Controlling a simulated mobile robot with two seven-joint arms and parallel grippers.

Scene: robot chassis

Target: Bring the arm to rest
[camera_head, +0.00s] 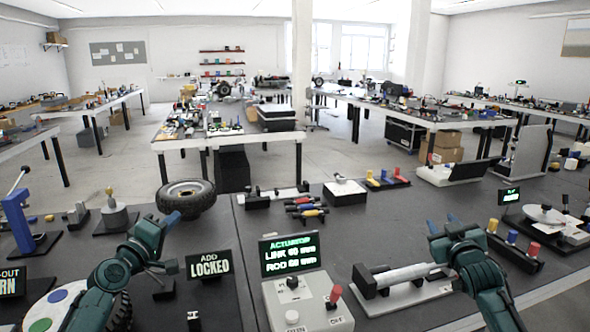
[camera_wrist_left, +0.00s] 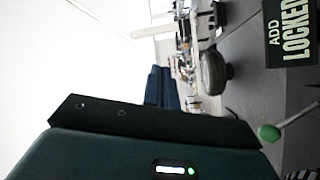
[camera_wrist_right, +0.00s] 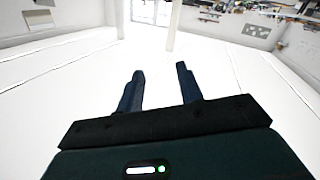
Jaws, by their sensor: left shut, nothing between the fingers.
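My left gripper (camera_head: 173,219) is raised over the left side of the dark bench, just below a black tyre in the picture. In the left wrist view its blue fingers (camera_wrist_left: 162,86) lie together with nothing between them. My right gripper (camera_head: 442,223) is raised over the right side of the bench, above the right end of a silver actuator. In the right wrist view its two blue fingers (camera_wrist_right: 159,86) stand apart with nothing between them. Both arms are bent, with the fingers pointing away from me.
The tyre (camera_head: 186,199) lies on the bench. An "ADD LOCKED" sign (camera_head: 208,264), a green-lit display (camera_head: 289,254) and a lever box (camera_head: 306,306) stand in front. The silver actuator (camera_head: 405,276) rests on a grey stand. Colored cylinders (camera_head: 512,237) stand at the right.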

